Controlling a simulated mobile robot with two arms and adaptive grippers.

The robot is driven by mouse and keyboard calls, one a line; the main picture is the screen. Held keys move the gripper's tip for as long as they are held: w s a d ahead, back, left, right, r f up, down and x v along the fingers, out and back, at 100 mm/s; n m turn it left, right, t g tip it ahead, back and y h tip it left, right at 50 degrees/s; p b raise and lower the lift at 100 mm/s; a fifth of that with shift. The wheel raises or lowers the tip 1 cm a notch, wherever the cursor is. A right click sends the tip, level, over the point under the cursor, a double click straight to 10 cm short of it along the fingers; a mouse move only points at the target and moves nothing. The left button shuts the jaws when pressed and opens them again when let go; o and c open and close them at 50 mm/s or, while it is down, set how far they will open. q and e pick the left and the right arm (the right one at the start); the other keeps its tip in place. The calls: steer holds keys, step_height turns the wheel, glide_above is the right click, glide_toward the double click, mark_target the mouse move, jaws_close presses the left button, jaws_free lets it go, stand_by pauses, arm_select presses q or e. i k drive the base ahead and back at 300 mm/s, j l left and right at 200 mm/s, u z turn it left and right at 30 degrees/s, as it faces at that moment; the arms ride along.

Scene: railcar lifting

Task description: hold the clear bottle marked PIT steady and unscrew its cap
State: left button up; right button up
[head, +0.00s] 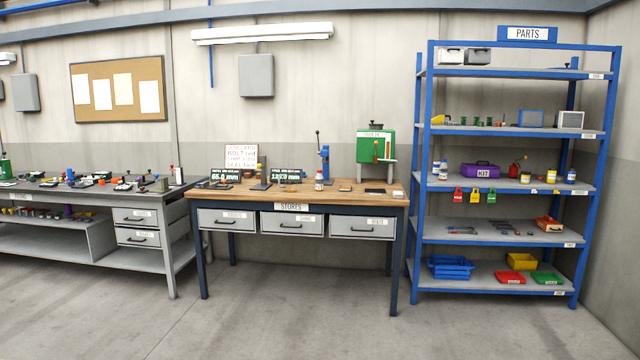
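No bottle with a readable PIT mark can be made out from this distance. Neither of my grippers is in view.
The blue rack (432,215) holds a purple KIT box (480,170), padlocks and coloured bins. A green machine (375,146) and a blue press (324,166) stand on the bench. A grey workbench (185,190) is at left. The foreground floor is clear.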

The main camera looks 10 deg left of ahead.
mark_target(319, 177)
steer(key=i+j+u, duration=0.35)
steer(key=i, duration=0.7)
steer(key=i+u, duration=0.3)
steer(key=i, duration=0.75)
steer(key=i+j, duration=0.1)
steer(key=i, duration=2.15)
